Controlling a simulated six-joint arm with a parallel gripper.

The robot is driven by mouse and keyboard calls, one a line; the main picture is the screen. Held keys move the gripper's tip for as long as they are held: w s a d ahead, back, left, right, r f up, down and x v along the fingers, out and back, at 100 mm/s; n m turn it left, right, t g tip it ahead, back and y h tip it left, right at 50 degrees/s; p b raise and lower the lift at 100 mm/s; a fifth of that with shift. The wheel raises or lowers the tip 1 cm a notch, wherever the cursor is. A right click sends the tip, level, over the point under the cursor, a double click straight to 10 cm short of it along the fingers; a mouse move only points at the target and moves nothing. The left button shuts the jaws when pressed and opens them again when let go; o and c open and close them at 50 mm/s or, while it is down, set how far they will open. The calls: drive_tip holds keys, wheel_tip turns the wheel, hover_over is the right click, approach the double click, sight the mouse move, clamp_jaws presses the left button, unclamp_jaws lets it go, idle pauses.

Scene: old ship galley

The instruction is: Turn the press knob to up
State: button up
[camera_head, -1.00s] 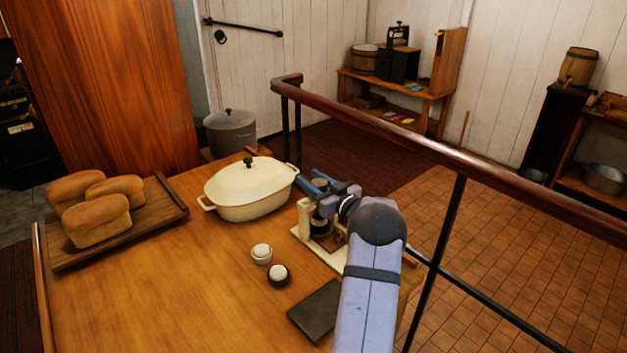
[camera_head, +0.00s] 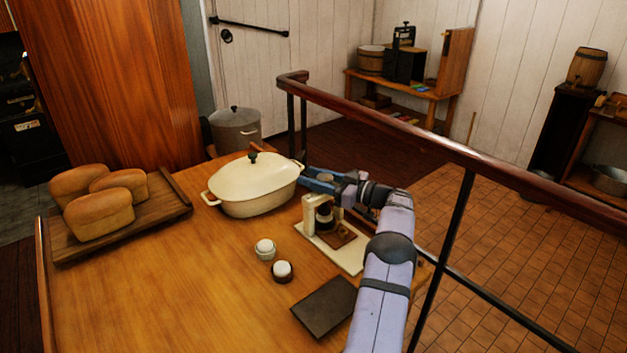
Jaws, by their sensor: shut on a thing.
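The press (camera_head: 309,214) stands near the right edge of the wooden table. It has a cream upright and base, with a dark round part in its middle. My gripper (camera_head: 312,179) is at the height of the press's top or a little above it, behind the upright as seen here. Its blue fingers point left, towards the casserole's right handle. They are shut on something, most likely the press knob. The knob itself is hidden by the fingers and cannot be made out, nor can its exact angle.
A cream lidded casserole (camera_head: 252,192) stands close left of my gripper. Two small round pots (camera_head: 265,249) (camera_head: 283,275) and a dark flat slab (camera_head: 325,306) lie in front. Loaves sit on a board (camera_head: 70,243) at left. A railing (camera_head: 390,121) runs behind the press.

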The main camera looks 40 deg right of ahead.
drive_tip(key=shift+a+n+g+y+b, duration=0.15)
drive_tip(key=shift+n+g+y+b, duration=0.15)
drive_tip(key=shift+n+y+b, duration=0.3)
idle(0.4)
drive_tip(key=o, duration=1)
drive_tip(key=shift+o, duration=0.2)
drive_tip(key=b+v, duration=0.1)
drive_tip(key=v, duration=0.6)
drive_tip(key=shift+s+b, duration=0.15)
drive_tip(key=shift+b, duration=0.25)
